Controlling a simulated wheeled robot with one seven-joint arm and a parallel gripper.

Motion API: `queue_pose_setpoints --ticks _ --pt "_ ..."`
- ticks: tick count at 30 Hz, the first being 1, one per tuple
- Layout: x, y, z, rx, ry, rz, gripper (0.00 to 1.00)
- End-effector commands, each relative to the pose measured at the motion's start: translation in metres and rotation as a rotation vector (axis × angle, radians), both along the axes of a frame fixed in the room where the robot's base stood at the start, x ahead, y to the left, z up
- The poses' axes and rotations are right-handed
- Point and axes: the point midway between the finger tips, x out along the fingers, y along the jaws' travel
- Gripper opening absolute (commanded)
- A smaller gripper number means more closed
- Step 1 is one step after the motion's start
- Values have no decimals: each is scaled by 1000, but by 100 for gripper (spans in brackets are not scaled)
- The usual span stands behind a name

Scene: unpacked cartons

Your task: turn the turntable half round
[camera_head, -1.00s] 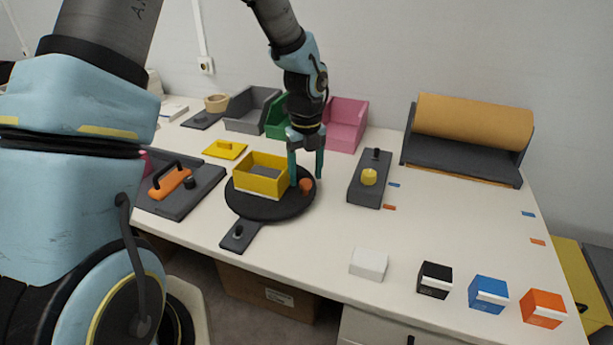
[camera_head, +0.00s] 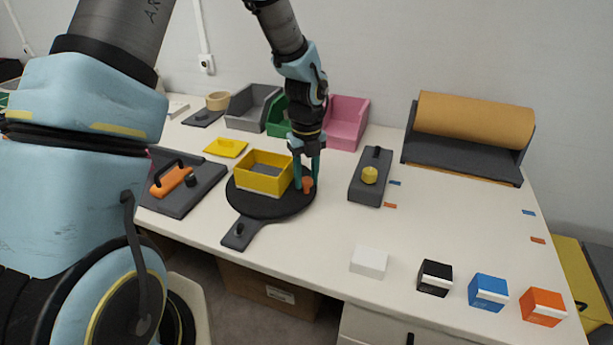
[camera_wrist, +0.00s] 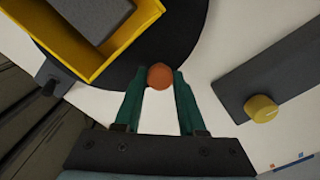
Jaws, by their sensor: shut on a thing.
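The black round turntable (camera_head: 268,208) lies on the white table and carries an open yellow box (camera_head: 264,185). An orange knob (camera_head: 307,184) stands near the turntable's right edge; it also shows in the wrist view (camera_wrist: 160,76). My gripper (camera_head: 307,187) reaches down over that edge, with its teal fingers on either side of the knob, shut on it. In the wrist view, the fingertips of my gripper (camera_wrist: 160,80) touch or nearly touch the knob's sides. The yellow box (camera_wrist: 90,60) is at the upper left there, with something grey inside.
A dark block with a yellow knob (camera_head: 369,177) stands to the right. A dark plate with an orange handle (camera_head: 172,182) lies to the left. Grey, green and pink bins (camera_head: 347,122) stand behind.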

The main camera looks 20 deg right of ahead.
Motion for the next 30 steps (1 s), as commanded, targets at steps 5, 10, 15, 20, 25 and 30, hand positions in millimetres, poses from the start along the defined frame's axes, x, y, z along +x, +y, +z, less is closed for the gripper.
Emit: queue_pose_setpoints --ticks 5,10,15,20,25,30 --pt "0 0 0 0 0 1 0" --pt "0 0 0 0 -1 1 0" --pt "1 0 0 0 -1 1 0" --pt "1 0 0 0 -1 1 0" --pt "1 0 1 0 -1 1 0" --pt "1 0 1 0 -1 1 0"
